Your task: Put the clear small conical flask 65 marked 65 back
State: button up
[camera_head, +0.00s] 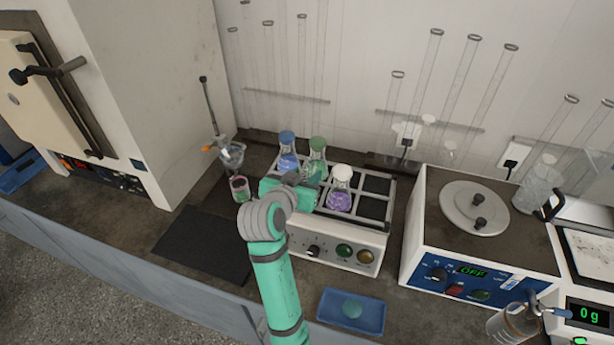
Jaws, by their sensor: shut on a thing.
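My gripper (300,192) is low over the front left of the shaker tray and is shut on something. Its fingertips and what they hold are mostly hidden by the hand. A clear conical flask with a white cap and purple contents (340,190) stands upright just right of the hand; I cannot tell whether they touch. A blue-capped flask (287,152) and a green-capped flask (317,160) stand behind the hand. No number 65 is readable on any flask. The shaker tray (372,222) has bare dark compartments on its right side.
A small jar with pink contents (240,188) stands left of the hand. A dark mat (203,245) and a blue tray with a green round thing (350,313) lie in front. Glass tubes line the wall behind.

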jog(key=shift+d+f, duration=0.1)
jog(key=shift+f, duration=0.2)
jog(key=shift+f, duration=0.1)
jog(key=o, duration=1.1)
jog(key=shift+w, duration=0.15)
